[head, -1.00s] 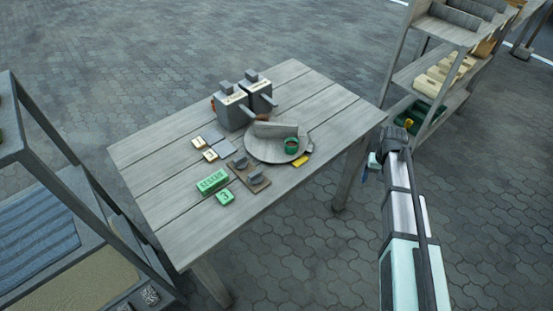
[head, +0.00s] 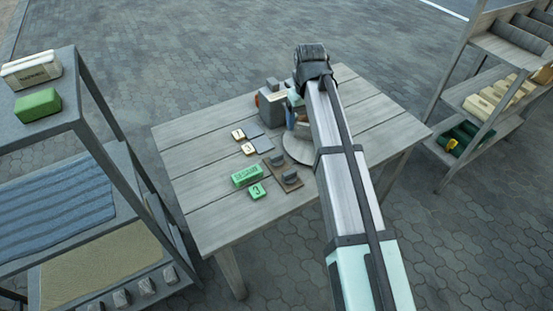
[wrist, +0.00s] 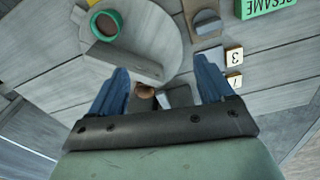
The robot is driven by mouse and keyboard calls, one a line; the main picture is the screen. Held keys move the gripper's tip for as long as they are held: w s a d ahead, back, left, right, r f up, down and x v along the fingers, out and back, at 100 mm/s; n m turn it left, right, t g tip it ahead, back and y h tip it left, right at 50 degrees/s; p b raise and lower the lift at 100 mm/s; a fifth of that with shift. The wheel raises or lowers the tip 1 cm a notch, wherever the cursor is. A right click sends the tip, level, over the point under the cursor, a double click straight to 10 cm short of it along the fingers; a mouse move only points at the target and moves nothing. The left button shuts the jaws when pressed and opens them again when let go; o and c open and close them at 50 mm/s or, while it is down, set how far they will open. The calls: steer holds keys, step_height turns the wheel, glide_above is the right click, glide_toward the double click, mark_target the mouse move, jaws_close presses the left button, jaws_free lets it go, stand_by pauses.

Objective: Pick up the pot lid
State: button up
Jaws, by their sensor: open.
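No piece is clearly marked as the pot lid. In the head view, a grey boxy pot (head: 268,109) with a dark block-like top (head: 272,84) stands near the table's back edge; a second pot is mostly hidden by my arm. My gripper (head: 297,112) is over the table beside the pots, partly hidden by my arm. In the wrist view, my gripper (wrist: 160,85) has its blue fingers wide apart. A brown round piece (wrist: 145,91) and a grey block (wrist: 181,96) show beyond and between them, apart from the fingers as far as I can tell.
Grey knobbed pieces (head: 290,176), numbered tiles (head: 248,149) and a green block (head: 246,176) lie on the table (head: 215,205). Shelves flank it; its front left is bare.

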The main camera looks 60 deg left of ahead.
steer(key=s+a+n, duration=0.1)
steer(key=s+n, duration=0.1)
steer(key=s, duration=0.6)
glide_above(278, 162)
steer(key=f, duration=0.8)
steer(key=shift+w+a+f, duration=0.25)
steer(key=shift+f, duration=0.15)
steer(key=shift+s+d+f, duration=0.1)
steer(key=shift+s+f, duration=0.05)
steer(key=shift+f, duration=1.15)
steer(key=shift+s+d+f, duration=0.1)
steer(key=shift+f, duration=1.2)
steer(key=shift+c, duration=0.4)
steer(key=c, duration=1)
steer(key=shift+r, duration=0.15)
